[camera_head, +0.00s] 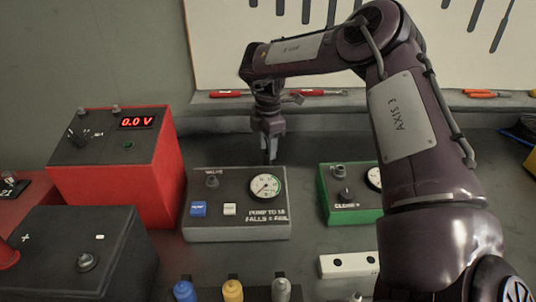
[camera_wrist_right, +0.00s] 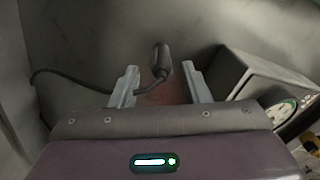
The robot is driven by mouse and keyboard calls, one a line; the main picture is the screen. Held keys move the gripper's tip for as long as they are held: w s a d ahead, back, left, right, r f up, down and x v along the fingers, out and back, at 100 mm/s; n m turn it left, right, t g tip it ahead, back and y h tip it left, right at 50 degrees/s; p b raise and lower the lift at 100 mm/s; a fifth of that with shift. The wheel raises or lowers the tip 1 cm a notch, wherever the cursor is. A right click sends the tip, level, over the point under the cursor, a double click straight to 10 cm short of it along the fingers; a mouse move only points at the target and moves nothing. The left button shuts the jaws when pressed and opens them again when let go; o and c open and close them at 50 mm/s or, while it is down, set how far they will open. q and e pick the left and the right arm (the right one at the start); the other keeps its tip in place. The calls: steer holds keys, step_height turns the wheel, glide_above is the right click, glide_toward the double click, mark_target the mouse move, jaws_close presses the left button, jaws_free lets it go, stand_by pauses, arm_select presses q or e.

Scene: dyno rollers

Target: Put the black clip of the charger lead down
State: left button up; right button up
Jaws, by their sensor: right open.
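My right gripper (camera_head: 268,158) is open behind the grey pump box, and its arm comes in from the right. In the right wrist view its two fingers (camera_wrist_right: 162,80) stand apart. A black clip (camera_wrist_right: 160,58) shows between and beyond the fingertips, with no finger seen closed on it. Its dark lead (camera_wrist_right: 70,76) curves away to the left. I cannot make out the clip in the head view. The red charger box (camera_head: 125,165) reads 0.0 V. My left gripper is not in view.
The grey pump box (camera_head: 240,232) with a gauge stands in front of the gripper. A black battery-like box (camera_head: 75,240) is at front left. A green box (camera_head: 338,212) and a white block (camera_head: 348,265) are right of centre. Tools lie on the back ledge.

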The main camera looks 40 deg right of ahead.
step_height(320, 180, up, 9)
steer(key=p, duration=0.1)
steer(key=shift+s+a+f, duration=0.1)
steer(key=shift+f, duration=0.1)
stand_by(0.5)
